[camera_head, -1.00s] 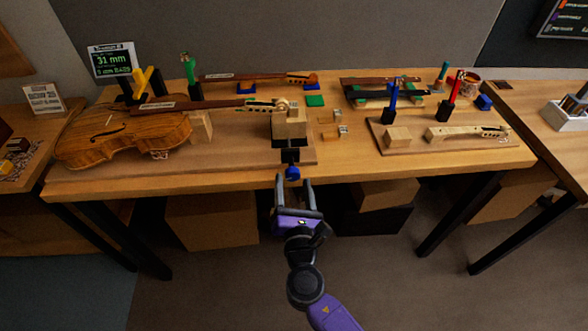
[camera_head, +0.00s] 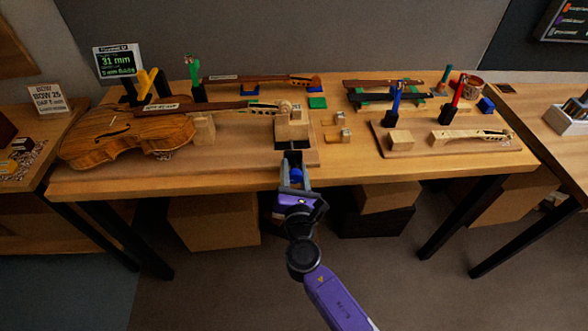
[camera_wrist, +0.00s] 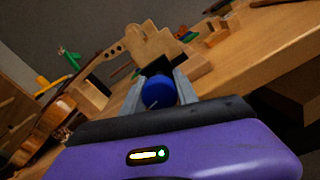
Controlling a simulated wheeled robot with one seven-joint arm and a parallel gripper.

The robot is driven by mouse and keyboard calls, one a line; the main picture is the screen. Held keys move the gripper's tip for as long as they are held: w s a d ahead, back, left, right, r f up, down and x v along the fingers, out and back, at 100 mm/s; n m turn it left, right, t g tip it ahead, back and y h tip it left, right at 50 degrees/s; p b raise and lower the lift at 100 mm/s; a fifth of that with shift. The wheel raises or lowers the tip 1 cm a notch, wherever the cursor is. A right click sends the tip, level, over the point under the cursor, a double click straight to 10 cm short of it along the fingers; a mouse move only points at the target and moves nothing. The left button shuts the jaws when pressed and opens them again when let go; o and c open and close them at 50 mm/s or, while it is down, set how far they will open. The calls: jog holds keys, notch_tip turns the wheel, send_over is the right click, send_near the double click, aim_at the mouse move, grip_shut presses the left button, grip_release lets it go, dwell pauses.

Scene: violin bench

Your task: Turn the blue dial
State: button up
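The blue dial (camera_head: 296,175) is a small round knob on the front of a dark block at the middle of the bench's front edge. In the wrist view, the blue dial (camera_wrist: 159,92) shows a pale line slanting across its lower face. My gripper (camera_head: 295,174) reaches up to it from the front. In the wrist view, the grey fingers of my gripper (camera_wrist: 160,88) stand one on each side of the dial, close against its sides, so the gripper looks shut on it. The dial's rear is hidden.
A wooden block (camera_head: 292,126) holding a scroll end stands just behind the dial. A violin (camera_head: 125,135) lies to the left. A board (camera_head: 470,150) with a pale neck is to the right. Boxes (camera_head: 215,220) sit under the bench.

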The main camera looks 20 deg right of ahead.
grip_shut()
jog(key=shift+f+m+b, duration=0.1)
jog(key=shift+m+b, duration=0.25)
jog(key=shift+m, duration=0.05)
jog(key=m+b, duration=0.3)
jog(key=shift+f+m, duration=0.1)
jog(key=shift+m, duration=0.2)
jog(key=m+b, duration=0.4)
jog(key=m, duration=0.1)
jog(key=shift+b, duration=0.35)
jog(key=m+b, duration=0.4)
jog(key=m, duration=0.1)
jog(key=shift+m+b, duration=0.3)
jog(key=shift+m, duration=0.1)
jog(key=shift+r+m+b, duration=0.2)
jog(key=shift+m+b, duration=1.3)
jog(key=shift+m, duration=0.4)
